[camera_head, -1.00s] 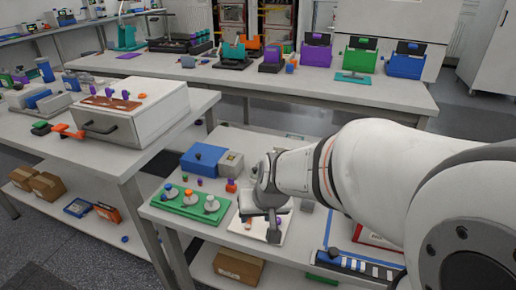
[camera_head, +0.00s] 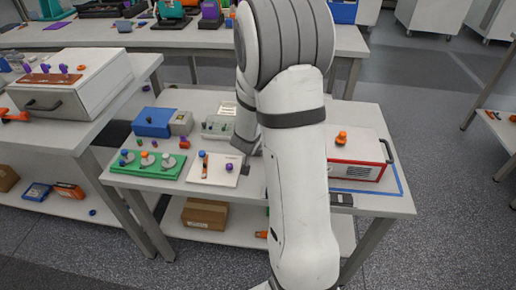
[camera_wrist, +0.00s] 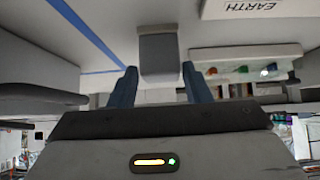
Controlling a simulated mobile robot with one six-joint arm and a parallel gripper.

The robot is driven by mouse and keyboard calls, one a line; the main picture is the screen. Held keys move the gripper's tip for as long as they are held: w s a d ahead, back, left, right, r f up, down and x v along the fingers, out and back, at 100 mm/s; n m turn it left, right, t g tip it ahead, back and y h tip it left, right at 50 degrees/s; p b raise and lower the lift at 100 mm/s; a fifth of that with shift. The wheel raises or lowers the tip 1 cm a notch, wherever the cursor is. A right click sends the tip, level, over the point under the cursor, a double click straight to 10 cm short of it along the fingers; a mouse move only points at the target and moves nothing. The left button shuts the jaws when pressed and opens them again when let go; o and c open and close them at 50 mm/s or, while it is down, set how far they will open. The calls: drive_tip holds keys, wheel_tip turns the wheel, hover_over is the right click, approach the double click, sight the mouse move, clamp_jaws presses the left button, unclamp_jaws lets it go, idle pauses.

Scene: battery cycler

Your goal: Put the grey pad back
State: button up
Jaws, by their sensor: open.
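A grey block (camera_wrist: 158,57), the likely grey pad, shows in the wrist view on the pale table top, which appears upside down there. My gripper (camera_wrist: 159,82) is open, with one blue-grey finger on each side of the block's near end. Gaps show between the fingers and the block, so I do not see a grip on it. In the head view my arm hides the fingers and the block.
A white plate (camera_head: 213,178) and a green tray (camera_head: 150,172) with several knobs lie left of my arm. A red-edged white box (camera_head: 357,157) stands to the right beside blue tape (camera_head: 401,180). A panel with coloured plugs (camera_wrist: 245,64) is close right of my gripper.

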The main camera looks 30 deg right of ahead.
drive_tip(key=x, duration=0.3)
drive_tip(key=shift+w+f+b, duration=0.15)
drive_tip(key=shift+f+b, duration=0.1)
drive_tip(key=shift+b, duration=0.05)
drive_tip(key=shift+r, duration=0.1)
drive_tip(key=c, duration=0.7)
